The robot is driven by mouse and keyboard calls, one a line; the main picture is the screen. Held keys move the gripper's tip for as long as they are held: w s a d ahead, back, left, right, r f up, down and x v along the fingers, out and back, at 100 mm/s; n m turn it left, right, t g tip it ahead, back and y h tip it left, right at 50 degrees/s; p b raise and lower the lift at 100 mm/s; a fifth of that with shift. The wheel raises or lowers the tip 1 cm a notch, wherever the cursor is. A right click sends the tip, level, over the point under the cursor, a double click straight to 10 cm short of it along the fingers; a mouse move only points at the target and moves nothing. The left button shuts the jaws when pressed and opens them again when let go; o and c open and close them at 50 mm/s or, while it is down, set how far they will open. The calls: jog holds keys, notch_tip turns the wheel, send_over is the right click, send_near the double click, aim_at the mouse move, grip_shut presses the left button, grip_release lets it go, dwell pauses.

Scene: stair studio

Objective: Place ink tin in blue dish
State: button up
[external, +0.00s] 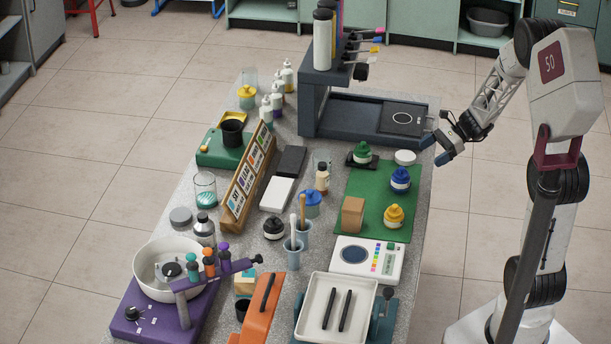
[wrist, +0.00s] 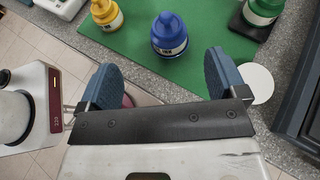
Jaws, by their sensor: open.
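My gripper (external: 440,150) is open and empty, beyond the right edge of the table; its blue fingers also show in the wrist view (wrist: 160,62). Several squat jars could be the ink tin, but I cannot tell which: a blue one (external: 400,180), a yellow one (external: 393,215) and a green-topped one (external: 362,152) stand on or by the green mat. In the wrist view, the blue jar (wrist: 169,34) is beyond the gap between my fingers, untouched. I cannot make out a clear blue dish; a dark blue round pad (external: 355,254) lies on a white device.
The green mat (external: 372,185) also carries a brown block (external: 353,213). A white disc (external: 405,157) lies by its far edge. A dark press (external: 345,117) stands at the back. A white tray (external: 336,308) with two black rods is at the front. Bottles and jars crowd the left.

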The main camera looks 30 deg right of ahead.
jog(key=s+a+r+n+g+h, duration=0.2)
jog(key=s+a+r+n+h, duration=0.1)
jog(key=s+a+r+n, duration=0.25)
jog(key=s+a+r+n+g+h, duration=0.1)
jog(key=s+a+r+n+h, duration=0.25)
jog(key=s+r, duration=0.35)
jog(key=s+r+n+t+h, duration=0.1)
jog(key=s+r+n+h, duration=0.2)
jog(key=s+n, duration=0.2)
jog(key=s+r+n+t+h, duration=0.2)
jog(key=s+n, duration=0.3)
jog(key=s, duration=0.7)
jog(key=shift+a+r+n+h, duration=0.3)
jog(key=shift+a+r+h, duration=0.25)
jog(key=shift+h, duration=0.3)
